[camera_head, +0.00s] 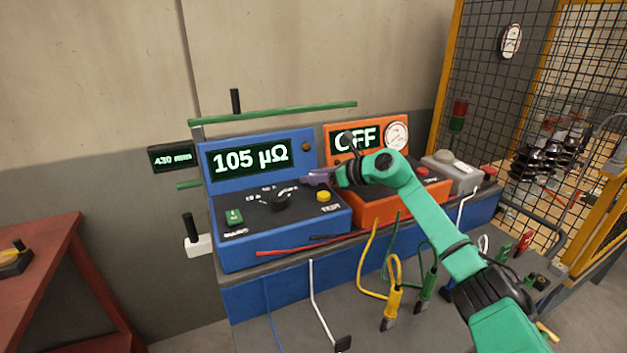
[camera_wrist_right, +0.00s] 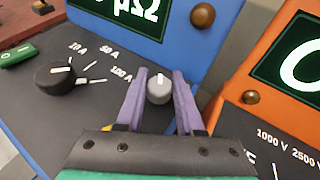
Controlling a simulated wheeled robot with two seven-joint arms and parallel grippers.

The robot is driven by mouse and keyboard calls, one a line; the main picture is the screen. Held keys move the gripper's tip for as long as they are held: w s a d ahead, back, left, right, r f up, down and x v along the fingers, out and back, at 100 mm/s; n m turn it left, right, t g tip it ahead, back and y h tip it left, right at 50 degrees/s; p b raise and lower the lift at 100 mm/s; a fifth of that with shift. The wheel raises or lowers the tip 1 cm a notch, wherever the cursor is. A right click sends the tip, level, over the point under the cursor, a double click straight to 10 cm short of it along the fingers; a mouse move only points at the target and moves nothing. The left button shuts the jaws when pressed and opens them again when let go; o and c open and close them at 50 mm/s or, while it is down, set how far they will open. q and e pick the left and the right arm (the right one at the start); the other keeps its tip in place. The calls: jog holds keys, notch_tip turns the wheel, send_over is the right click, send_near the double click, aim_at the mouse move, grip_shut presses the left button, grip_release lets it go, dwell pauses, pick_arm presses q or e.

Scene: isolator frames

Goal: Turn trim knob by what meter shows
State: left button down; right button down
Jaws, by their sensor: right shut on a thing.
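The blue meter (camera_head: 225,178) shows "105 µΩ" on its display (camera_head: 249,159). The small grey trim knob (camera_wrist_right: 159,90) with a white mark stands on its dark panel. In the right wrist view the purple fingers of my right gripper (camera_wrist_right: 159,100) are on either side of this knob and shut on it. In the head view my right gripper (camera_head: 318,177) reaches the right part of the blue panel and hides the knob. A larger black selector knob (camera_head: 280,200), marked 10 A, 50 A and 100 A, is to the left. My left gripper is not in view.
A yellow TEST button (camera_head: 323,197) and a green switch (camera_head: 234,217) are on the blue panel. The orange unit (camera_head: 370,209) showing "OFF" stands close on the right. Red and black probes lie in front. Yellow and green clamps (camera_head: 391,307) hang below.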

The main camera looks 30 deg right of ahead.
jog(key=c, duration=0.5)
grip_release()
jog(key=shift+d, duration=0.1)
jog(key=shift+s, duration=0.1)
jog(key=shift+s+d, duration=0.15)
jog(key=shift+s, duration=0.05)
jog(key=b+v, duration=0.7)
jog(key=v, duration=0.7)
jog(key=shift+r, duration=0.1)
